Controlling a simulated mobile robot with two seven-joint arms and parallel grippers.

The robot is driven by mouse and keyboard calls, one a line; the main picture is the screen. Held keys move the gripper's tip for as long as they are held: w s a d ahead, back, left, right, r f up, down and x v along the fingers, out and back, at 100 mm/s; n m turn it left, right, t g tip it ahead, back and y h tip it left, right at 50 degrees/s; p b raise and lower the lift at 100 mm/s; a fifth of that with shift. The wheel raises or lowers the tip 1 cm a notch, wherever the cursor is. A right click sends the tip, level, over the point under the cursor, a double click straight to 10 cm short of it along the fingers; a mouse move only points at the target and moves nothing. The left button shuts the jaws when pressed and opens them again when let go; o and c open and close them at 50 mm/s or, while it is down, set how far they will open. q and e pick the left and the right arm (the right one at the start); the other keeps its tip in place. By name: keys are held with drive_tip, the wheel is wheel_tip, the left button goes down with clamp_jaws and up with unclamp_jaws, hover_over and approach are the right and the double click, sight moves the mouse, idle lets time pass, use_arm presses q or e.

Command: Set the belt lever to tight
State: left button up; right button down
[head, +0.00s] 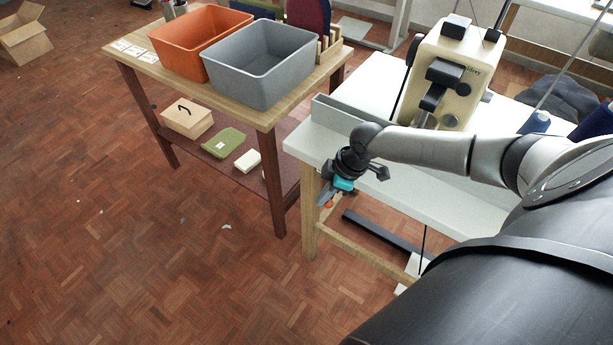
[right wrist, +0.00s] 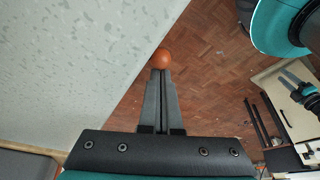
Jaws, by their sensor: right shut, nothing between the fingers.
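My right gripper (head: 325,201) is low beside the front left corner of the white machine table. Its fingers (right wrist: 160,85) are shut with nothing between them. An orange ball knob (right wrist: 163,58), seemingly the end of the belt lever, shows right at the fingertips in the right wrist view. It shows as a small orange spot in the head view (head: 329,204). I cannot tell whether the fingers touch it. The lever's arm and any tight marking are hidden. What looks like my left gripper (right wrist: 288,80) is small at the right of the wrist view; its jaws are unclear.
The white table (head: 302,147) carries the cream buttonhole machine (head: 447,75). A wooden side table (head: 135,62) with an orange bin (head: 190,45) and a grey bin (head: 262,68) stands to the left. A dark bar (head: 380,232) runs under the white table.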

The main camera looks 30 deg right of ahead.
drive_tip(key=shift+s+d+n, duration=0.3)
drive_tip(key=shift+s+n, duration=0.2)
drive_tip(key=shift+n, duration=0.2)
use_arm(q)
drive_tip(key=shift+s+d+r+p, duration=0.25)
drive_tip(key=shift+s+r+p, duration=0.05)
drive_tip(key=shift+r+p, duration=0.15)
use_arm(e)
drive_tip(key=shift+s+d, duration=0.35)
drive_tip(key=shift+s, duration=0.15)
use_arm(q)
drive_tip(key=shift+s+d, duration=0.15)
drive_tip(key=shift+s, duration=0.2)
use_arm(e)
drive_tip(key=shift+r, duration=0.1)
